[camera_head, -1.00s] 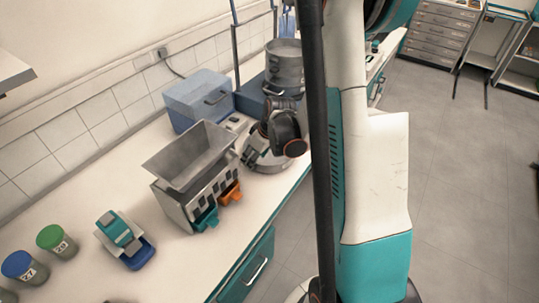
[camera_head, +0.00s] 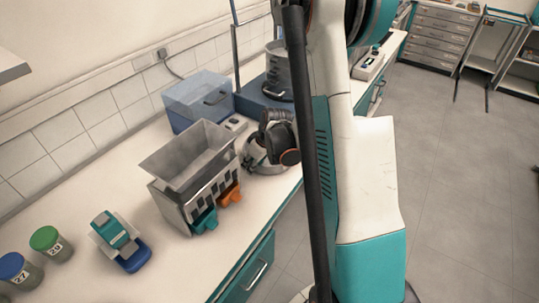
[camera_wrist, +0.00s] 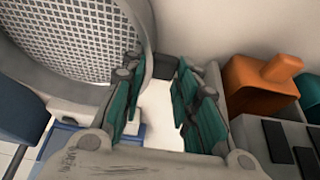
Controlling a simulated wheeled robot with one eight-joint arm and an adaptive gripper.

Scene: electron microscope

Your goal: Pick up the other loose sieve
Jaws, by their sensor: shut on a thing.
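The loose sieve (camera_head: 262,160), a round metal ring, sits low over the counter right of the sample divider, partly hidden by my arm. In the wrist view the sieve (camera_wrist: 70,35) fills the upper left, its mesh facing the camera and its curved rim running down by my left finger. My gripper (camera_wrist: 157,97) is shut on the sieve's rim at the left of the jaws. The exact contact is hidden behind the finger pads. In the head view my gripper is mostly hidden by my wrist.
The metal divider (camera_head: 180,160) with orange (camera_head: 230,196) and teal parts stands close left of the sieve. The sieve stack (camera_head: 277,75) stands behind on a blue base. A blue box (camera_head: 198,100) is near the wall. Numbered jars (camera_head: 50,243) and a blue-teal device (camera_head: 122,240) are at the front left.

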